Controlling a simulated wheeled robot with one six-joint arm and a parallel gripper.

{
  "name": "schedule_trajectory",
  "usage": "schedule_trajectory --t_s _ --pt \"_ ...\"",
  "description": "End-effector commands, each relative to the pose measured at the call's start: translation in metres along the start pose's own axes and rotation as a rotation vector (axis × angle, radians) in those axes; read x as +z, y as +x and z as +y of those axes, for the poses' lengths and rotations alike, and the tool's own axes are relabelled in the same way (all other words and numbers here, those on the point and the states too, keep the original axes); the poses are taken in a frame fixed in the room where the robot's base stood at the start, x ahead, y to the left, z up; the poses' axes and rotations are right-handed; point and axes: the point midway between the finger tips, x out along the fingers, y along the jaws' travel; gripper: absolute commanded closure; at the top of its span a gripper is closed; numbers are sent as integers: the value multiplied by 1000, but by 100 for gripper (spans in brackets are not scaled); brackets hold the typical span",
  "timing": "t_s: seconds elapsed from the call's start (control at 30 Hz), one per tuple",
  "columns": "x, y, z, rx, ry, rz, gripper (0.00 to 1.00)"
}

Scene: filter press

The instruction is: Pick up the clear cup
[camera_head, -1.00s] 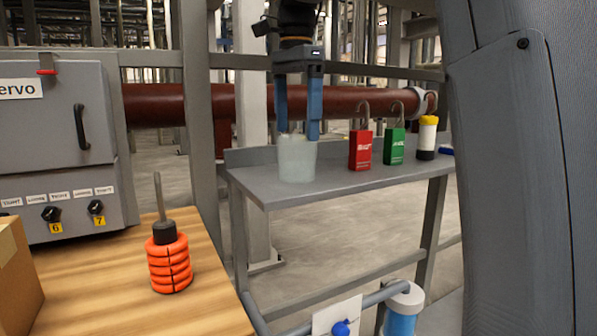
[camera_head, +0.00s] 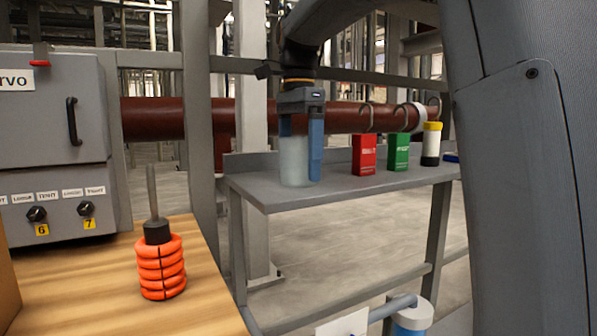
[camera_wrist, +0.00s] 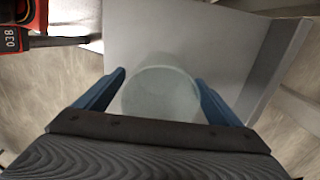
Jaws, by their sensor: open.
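The clear cup (camera_head: 294,163) stands upright at the left end of the grey shelf (camera_head: 350,187). It also shows in the wrist view (camera_wrist: 160,92) as a pale round shape between the fingers. My gripper (camera_head: 301,178) points straight down over the cup and is open. One blue finger is on the right side of the cup in the head view, and the other shows at its left, partly hidden by or seen through the cup. In the wrist view the fingers (camera_wrist: 160,95) lie on either side of the cup; I cannot tell whether they touch it.
A red padlock (camera_head: 364,154), a green padlock (camera_head: 399,152) and a yellow-capped bottle (camera_head: 431,144) stand right of the cup on the shelf. A dark red pipe (camera_head: 240,115) runs behind. An orange ringed stack (camera_head: 161,268) stands on the wooden table (camera_head: 95,295).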

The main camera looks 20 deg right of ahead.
Motion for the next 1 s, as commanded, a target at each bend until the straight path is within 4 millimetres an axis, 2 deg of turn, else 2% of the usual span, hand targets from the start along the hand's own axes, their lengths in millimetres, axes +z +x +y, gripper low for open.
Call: schedule_trajectory --t_s 0.13,0.4,0.63,0.73,1.0 --pt "0 -1 0 -1 0 0 11" --pt "0 -1 0 0 0 0 56" --pt "0 -2 0 0 0 0 57" --pt "0 -9 0 -1 0 0 57" --pt "0 -59 0 -3 0 1 57"
